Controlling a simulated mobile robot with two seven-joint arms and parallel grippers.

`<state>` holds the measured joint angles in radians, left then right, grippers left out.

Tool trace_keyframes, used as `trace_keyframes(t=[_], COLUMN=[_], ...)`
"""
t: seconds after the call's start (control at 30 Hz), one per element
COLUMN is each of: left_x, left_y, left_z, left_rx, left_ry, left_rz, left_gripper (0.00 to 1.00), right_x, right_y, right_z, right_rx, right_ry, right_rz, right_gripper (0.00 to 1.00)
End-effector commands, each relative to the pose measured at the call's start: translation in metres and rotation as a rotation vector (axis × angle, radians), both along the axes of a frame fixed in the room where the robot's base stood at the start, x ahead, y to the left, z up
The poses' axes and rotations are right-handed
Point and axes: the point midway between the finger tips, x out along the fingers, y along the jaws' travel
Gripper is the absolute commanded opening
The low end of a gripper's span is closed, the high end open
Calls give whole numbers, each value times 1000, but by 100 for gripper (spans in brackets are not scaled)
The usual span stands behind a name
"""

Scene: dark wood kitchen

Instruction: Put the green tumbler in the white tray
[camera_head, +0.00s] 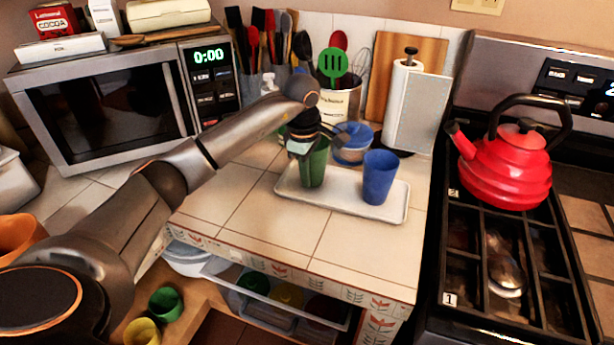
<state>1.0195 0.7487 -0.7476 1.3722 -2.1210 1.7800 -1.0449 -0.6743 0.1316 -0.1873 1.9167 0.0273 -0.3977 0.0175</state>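The green tumbler (316,170) is upright over the left half of the white tray (345,204) on the tiled counter. Whether its base rests on the tray or hangs just above it is hard to tell. My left gripper (303,146) comes from above and is at the tumbler's rim. The fingers are small and partly hidden, so I cannot tell whether they are closed on the rim. A blue tumbler (379,178) stands in the tray's right part, and a blue bowl-like cup (352,145) is behind. My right gripper is not in view.
A microwave (110,105) stands at the left and a utensil crock (341,103) behind the tray. A paper towel roll (402,100) is at the back right. A red kettle (505,165) sits on the stove. The counter front is clear. A green cup (166,304) and yellow cup (142,333) are below.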

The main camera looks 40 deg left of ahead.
Motion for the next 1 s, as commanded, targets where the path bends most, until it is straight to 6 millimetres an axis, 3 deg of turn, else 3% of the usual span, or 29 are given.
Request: trace_keyframes(t=[0.4, 0.7, 1.0], left_x=[0, 0, 0], left_y=[0, 0, 0], left_z=[-11, -11, -6], left_rx=[0, 0, -1], left_ry=[-2, -1, -2], left_rz=[1, 1, 1], left_gripper=[0, 34, 34], right_x=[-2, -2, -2], right_y=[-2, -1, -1], right_z=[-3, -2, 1], right_rx=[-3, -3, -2], right_ry=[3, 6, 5], right_rz=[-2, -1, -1], right_gripper=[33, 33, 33])
